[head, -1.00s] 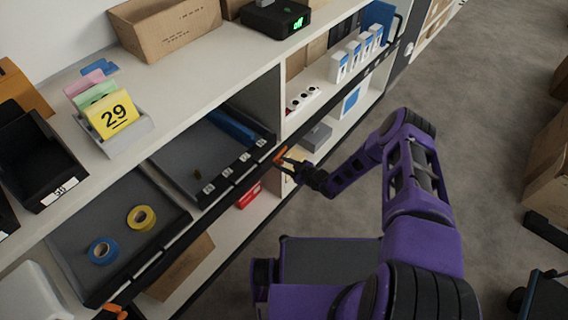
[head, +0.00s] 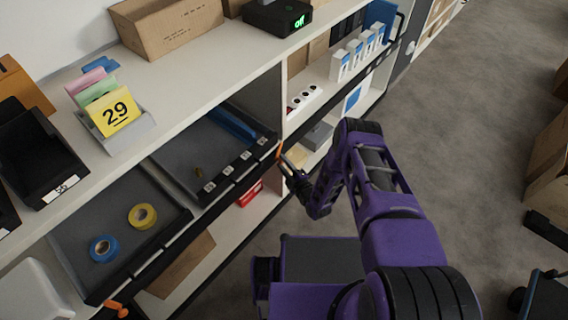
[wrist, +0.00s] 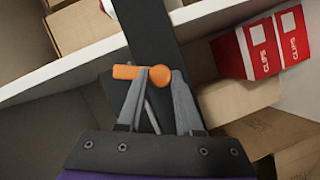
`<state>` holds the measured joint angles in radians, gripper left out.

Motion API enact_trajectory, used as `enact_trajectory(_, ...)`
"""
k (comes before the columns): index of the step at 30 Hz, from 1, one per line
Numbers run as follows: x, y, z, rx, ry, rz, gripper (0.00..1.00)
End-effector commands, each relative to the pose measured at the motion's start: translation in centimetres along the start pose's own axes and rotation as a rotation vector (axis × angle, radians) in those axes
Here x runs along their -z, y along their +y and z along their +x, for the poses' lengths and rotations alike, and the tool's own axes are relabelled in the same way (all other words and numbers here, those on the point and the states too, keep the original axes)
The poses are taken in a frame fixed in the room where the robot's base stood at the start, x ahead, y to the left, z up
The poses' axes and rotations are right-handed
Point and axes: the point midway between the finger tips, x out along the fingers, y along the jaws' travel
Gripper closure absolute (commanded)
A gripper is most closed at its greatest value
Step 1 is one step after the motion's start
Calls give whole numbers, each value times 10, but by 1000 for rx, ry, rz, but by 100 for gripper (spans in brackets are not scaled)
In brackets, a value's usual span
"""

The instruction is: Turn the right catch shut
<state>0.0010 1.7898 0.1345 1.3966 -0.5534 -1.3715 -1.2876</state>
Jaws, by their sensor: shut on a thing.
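The right catch is orange and sits at the right end of the dark bar along the shelf front. In the head view the catch (head: 279,150) shows as a thin, roughly upright orange piece, partly hidden by my gripper (head: 285,160). In the wrist view the catch (wrist: 126,72) is a short orange lever with a round end, lying across the dark bar (wrist: 151,35). My gripper (wrist: 159,77) has its fingers on either side of the catch near the round end and is shut on it. The left catch (head: 118,309), also orange, is at the bar's near end.
Grey trays (head: 112,225) behind the bar hold blue tape (head: 103,249) and yellow tape (head: 143,216). In the wrist view red-and-white clip boxes (wrist: 247,50) and cartons (wrist: 240,104) stand close to the gripper. The floor (head: 480,120) to the right is open.

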Motion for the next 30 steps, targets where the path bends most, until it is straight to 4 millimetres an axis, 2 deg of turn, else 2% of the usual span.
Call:
enact_trajectory(6,1,-3,0,-71,3,-176,100)
enact_trajectory(15,0,-4,0,-144,2,-348,100)
enact_trajectory(30,-1,-4,0,-180,0,-433,100)
